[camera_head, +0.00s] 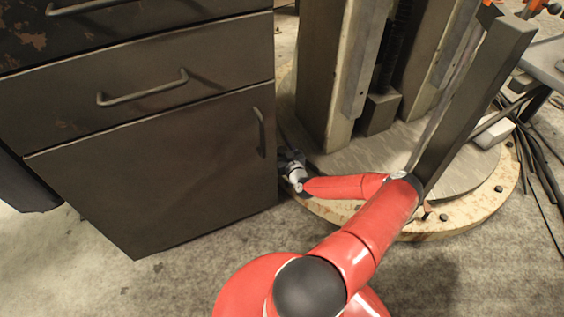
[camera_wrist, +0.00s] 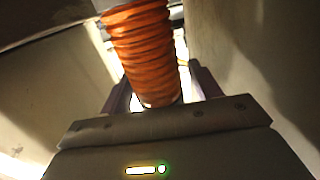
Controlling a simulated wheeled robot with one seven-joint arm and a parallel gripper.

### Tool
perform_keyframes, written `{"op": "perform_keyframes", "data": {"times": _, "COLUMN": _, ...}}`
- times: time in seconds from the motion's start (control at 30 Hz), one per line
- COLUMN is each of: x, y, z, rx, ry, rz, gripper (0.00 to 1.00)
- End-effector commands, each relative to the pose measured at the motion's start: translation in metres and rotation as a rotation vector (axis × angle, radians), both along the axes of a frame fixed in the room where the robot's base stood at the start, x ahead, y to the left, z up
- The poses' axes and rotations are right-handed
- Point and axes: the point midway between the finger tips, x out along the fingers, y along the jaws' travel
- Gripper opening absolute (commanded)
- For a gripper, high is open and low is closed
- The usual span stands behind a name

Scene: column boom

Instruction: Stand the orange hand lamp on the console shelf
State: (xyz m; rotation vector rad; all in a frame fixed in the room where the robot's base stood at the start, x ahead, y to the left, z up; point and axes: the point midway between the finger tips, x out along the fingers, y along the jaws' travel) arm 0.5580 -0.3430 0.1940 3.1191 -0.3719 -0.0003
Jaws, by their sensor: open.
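An orange ribbed cylinder, which looks like the handle of the orange hand lamp (camera_wrist: 143,45), stands between my fingers in the wrist view. Its upper end runs out of the top of that view, and the rest of the lamp is not visible. My gripper (camera_wrist: 160,88) is open, with one dark finger on each side of the handle. I cannot tell whether either finger touches it. In the head view my wrist is low beside the cabinet's right edge, and the fingers and the lamp are hidden there. I cannot identify the console shelf in either view.
A dark metal cabinet (camera_head: 150,170) with drawers and bar handles fills the left, close to my wrist. A thick column (camera_head: 330,70) rises from a round base plate (camera_head: 450,225) behind my arm. A grey surface (camera_head: 545,58) and dark cables (camera_head: 540,165) are at right.

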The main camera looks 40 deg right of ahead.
Motion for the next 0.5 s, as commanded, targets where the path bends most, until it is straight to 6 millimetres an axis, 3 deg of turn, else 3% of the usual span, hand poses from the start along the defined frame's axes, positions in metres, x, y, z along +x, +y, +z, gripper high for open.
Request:
{"op": "perform_keyframes", "data": {"times": 0.17, "x": 0.0002, "y": 0.0001, "z": 0.0002, "rx": 0.0, "ry": 0.0, "rz": 0.0, "gripper": 0.63}}
{"op": "perform_keyframes", "data": {"times": 0.5, "x": 0.0001, "y": 0.0003, "z": 0.0001, "rx": 0.0, "ry": 0.0, "rz": 0.001, "gripper": 0.2}}
